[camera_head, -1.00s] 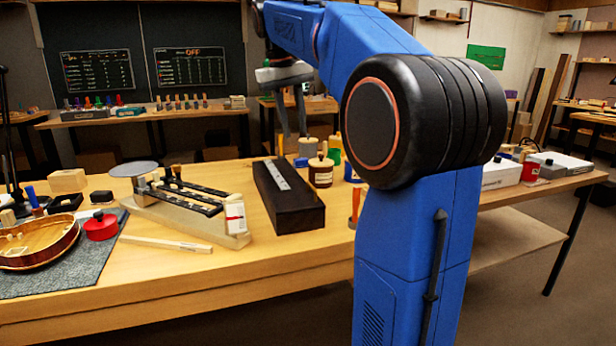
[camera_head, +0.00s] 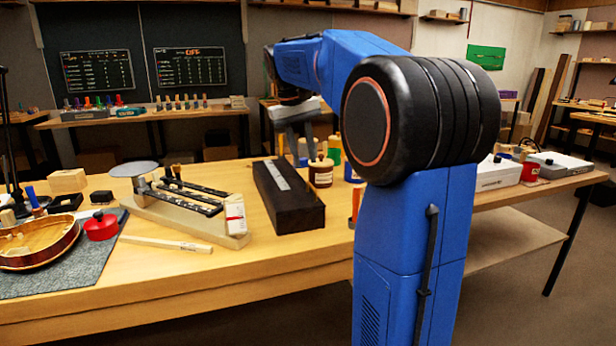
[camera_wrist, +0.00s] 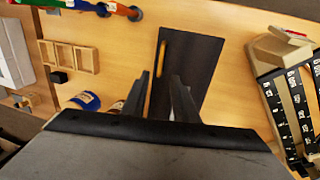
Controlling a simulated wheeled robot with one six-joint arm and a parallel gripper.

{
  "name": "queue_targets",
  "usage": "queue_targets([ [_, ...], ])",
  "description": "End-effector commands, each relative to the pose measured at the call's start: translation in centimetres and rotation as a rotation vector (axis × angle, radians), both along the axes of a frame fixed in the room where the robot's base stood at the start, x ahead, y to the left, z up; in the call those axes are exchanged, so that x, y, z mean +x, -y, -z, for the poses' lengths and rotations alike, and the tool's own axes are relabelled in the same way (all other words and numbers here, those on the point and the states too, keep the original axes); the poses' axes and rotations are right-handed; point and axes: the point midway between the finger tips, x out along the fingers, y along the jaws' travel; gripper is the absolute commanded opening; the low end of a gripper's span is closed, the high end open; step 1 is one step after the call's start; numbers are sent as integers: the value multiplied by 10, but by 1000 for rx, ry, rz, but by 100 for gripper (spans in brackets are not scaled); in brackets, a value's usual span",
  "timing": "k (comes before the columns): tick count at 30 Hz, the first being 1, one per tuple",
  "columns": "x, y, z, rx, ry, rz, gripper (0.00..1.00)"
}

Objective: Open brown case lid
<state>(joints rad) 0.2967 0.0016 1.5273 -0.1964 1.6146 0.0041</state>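My gripper (camera_head: 292,150) is in the air above the far end of the case. In the wrist view my gripper (camera_wrist: 160,78) has its two fingers apart with nothing between them. The fingers overlap the near part of the case there; I see no clear contact.
A wooden stand with dark slatted bars (camera_head: 190,205) is left of the case. A dark red jar (camera_head: 320,172) stands close to its right. A red pot (camera_head: 100,226) and violin body (camera_head: 38,245) lie on a grey mat at left. Bare bench lies in front.

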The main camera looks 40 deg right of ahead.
Motion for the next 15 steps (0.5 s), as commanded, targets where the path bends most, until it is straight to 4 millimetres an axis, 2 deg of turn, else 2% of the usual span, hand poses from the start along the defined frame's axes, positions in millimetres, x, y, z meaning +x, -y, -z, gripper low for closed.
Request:
queue_targets([
  [6, -3, 7, 36, 1, -2, 0, 26],
  [15, -4, 12, 63, 0, -1, 0, 26],
])
